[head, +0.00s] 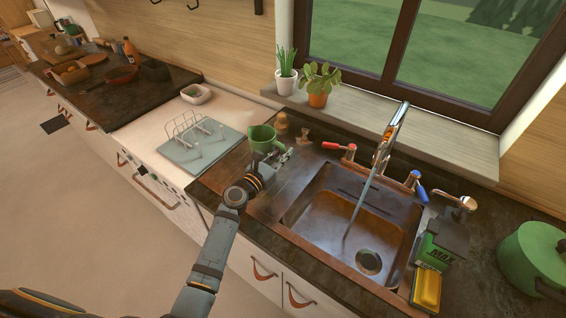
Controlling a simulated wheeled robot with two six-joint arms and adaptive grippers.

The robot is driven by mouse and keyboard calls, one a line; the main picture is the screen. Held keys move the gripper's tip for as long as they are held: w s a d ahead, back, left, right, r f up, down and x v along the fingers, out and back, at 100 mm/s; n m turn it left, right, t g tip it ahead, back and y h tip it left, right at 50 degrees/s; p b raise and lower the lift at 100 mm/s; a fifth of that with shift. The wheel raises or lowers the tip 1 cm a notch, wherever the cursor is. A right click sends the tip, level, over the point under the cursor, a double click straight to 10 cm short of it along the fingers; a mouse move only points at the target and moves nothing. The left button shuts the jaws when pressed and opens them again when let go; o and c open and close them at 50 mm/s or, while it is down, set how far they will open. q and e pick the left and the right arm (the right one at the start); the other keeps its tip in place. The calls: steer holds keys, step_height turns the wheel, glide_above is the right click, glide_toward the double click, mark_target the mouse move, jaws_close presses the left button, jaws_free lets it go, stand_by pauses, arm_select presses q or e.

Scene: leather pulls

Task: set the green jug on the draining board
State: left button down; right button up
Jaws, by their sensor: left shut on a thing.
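The green jug (262,138) is upright at the back left of the sink, its open top showing. My left gripper (280,155) is shut on the jug at its near right side, and its fingers partly hide the jug's lower part. I cannot tell whether the jug's base touches the surface below. The flat brown metal draining board (262,207) lies left of the basin, partly covered by my left arm. My right gripper is not in view.
The sink basin (325,215) has a tap (388,135) with red and blue handles behind it. A grey board (180,152) with a wire rack is left of the jug. Small brown objects (282,121) stand behind the jug. A green pot (530,258) is far right.

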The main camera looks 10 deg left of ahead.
arm_select(q)
step_height(320, 180, down, 3)
steer(key=shift+w+r+b, duration=0.1)
steer(key=shift+b, duration=0.55)
steer(key=shift+f, duration=0.3)
steer(key=shift+w, duration=0.1)
steer(key=shift+f, duration=0.1)
steer(key=c, duration=1.3)
jaws_free()
